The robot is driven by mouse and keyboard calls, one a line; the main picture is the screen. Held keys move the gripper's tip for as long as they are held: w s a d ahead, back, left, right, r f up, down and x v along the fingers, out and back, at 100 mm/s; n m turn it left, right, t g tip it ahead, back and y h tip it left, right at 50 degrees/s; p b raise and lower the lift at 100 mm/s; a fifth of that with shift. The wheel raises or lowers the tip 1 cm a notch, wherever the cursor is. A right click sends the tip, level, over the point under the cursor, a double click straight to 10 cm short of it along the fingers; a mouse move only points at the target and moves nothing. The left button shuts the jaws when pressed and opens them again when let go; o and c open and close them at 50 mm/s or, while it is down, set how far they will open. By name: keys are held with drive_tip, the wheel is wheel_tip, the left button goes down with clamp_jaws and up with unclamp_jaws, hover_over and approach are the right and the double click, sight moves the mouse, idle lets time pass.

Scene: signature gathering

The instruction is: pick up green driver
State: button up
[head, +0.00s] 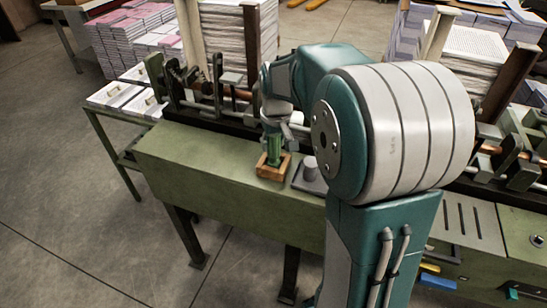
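The green driver (275,151) stands upright in a small wooden holder (267,173) on the green bench top. My gripper (274,132) points down directly over the driver, with its lower end at the driver's upper part. The fingers are small and partly hidden in this view. I cannot tell whether they touch the driver or are closed around it.
The green bench (200,160) carries a long machine (210,95) along its back edge. A grey cylinder (310,169) on a flat plate stands right of the holder. Paper stacks (125,35) lie behind. The bench top left of the holder is clear.

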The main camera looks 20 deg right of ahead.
idle(0.3)
drive_tip(key=r, duration=0.3)
drive_tip(key=shift+s+r, duration=0.25)
drive_tip(key=shift+r, duration=0.1)
drive_tip(key=s+d+r, duration=0.2)
drive_tip(key=s+r, duration=0.7)
drive_tip(key=s, duration=0.4)
drive_tip(key=shift+s+d+r, duration=0.15)
drive_tip(key=shift+s+d, duration=0.05)
drive_tip(key=shift+d, duration=0.05)
